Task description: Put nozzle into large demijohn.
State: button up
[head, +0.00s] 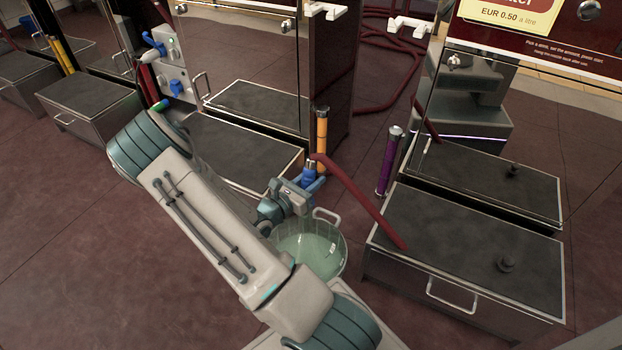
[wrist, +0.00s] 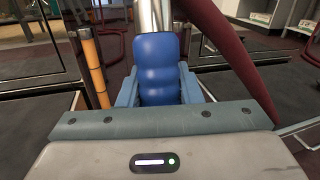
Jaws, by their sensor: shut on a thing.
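My gripper (head: 312,183) is shut on the blue grip of the nozzle (head: 310,167). In the wrist view the blue nozzle grip (wrist: 158,68) sits between the two light-blue fingers, with a metal part rising above it. A dark red hose (head: 362,200) runs from the nozzle to the right. The large demijohn (head: 308,252), a pale green clear vessel with a side handle, stands on the floor just below my gripper in the head view. My arm hides part of its left side. The nozzle's spout tip is hidden, so I cannot tell whether it is inside the demijohn.
Dark-topped metal platforms stand left (head: 245,150) and right (head: 465,245) of the demijohn. An orange post (head: 322,130) and a purple post (head: 389,162) rise behind it. A panel with blue sockets (head: 174,72) is at the upper left. Open floor lies at the left.

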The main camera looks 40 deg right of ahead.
jog(key=shift+f+b, duration=1)
jog(key=shift+f, duration=0.75)
jog(key=o, duration=1.2)
jog(key=shift+a, duration=0.1)
jog(key=a+p, duration=0.1)
jog(key=a, duration=0.3)
jog(key=s+a+p, duration=0.1)
jog(key=a+p, duration=0.1)
jog(key=a, duration=0.3)
jog(key=s+a+p, duration=0.1)
jog(key=a, duration=0.3)
jog(key=shift+a+p, duration=0.25)
jog(key=shift+p, duration=0.05)
jog(key=shift+r, duration=0.1)
